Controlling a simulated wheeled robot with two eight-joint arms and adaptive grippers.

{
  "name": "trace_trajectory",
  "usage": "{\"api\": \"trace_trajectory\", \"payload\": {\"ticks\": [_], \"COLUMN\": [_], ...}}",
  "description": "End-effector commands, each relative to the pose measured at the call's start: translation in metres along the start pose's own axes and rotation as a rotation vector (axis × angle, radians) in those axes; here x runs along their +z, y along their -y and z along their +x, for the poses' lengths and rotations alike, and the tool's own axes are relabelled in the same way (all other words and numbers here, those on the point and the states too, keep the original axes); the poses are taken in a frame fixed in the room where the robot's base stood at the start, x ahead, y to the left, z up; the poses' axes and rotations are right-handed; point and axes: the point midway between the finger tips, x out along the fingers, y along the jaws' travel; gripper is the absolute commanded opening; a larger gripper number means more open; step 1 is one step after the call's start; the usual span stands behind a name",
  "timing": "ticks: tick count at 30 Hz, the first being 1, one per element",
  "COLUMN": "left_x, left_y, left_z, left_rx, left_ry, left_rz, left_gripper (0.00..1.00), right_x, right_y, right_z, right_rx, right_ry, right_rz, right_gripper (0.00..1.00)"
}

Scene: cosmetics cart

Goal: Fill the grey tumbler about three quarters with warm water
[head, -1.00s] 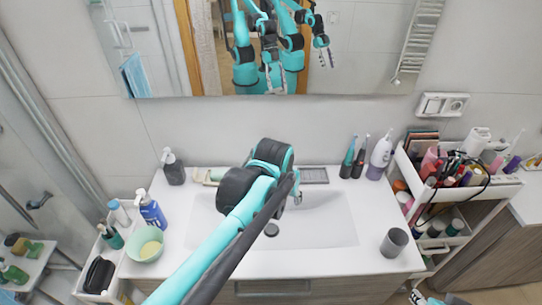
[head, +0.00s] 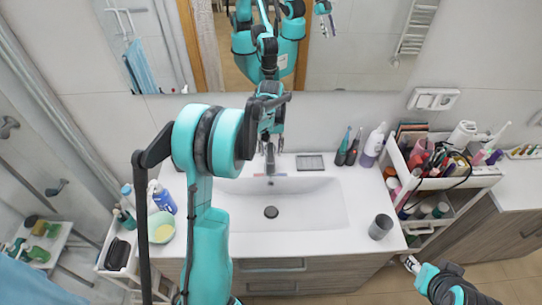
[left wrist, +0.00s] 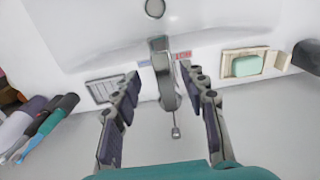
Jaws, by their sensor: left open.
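The grey tumbler (head: 381,227) stands upright on the counter right of the basin (head: 325,205); its inside looks dark and I cannot tell its contents. The faucet (head: 270,163) is at the back middle of the basin, with no water stream visible. My left gripper (head: 271,142) is open and empty, above and behind the faucet. In the left wrist view the faucet (left wrist: 160,68) appears between the spread fingers (left wrist: 163,85), beyond them, with a red mark and a blue mark beside it.
A green bowl (head: 161,228) and blue bottle (head: 164,200) stand on the left counter. Toothbrushes and a white bottle (head: 374,146) stand at the back right. A crowded cart (head: 462,183) is at the right. A soap dish (left wrist: 245,64) shows near the faucet.

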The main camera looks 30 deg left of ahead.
Motion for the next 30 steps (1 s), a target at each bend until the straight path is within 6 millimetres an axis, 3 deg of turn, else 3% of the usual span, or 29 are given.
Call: {"api": "trace_trajectory", "payload": {"ticks": [7,18,23,30], "left_x": [0.0,0.0,0.0,-0.002], "left_y": [0.0,0.0,0.0,0.0], "left_z": [0.035,0.041,0.041,0.04], "left_rx": [0.0,0.0,0.0,0.0], "left_ry": [-0.001,-0.001,-0.001,0.022], "left_rz": [0.001,0.001,0.001,0.0], "left_gripper": [0.43,0.43,0.01,0.0], "right_x": [0.001,0.001,0.001,0.002], "right_y": [0.0,0.0,0.0,0.0], "right_z": [0.002,0.002,0.002,0.003], "right_rx": [0.0,0.0,0.0,0.0], "right_ry": [0.0,0.0,0.0,0.0], "right_rz": [0.0,0.0,0.0,0.0], "right_gripper": [0.4,0.4,0.4,0.4]}}
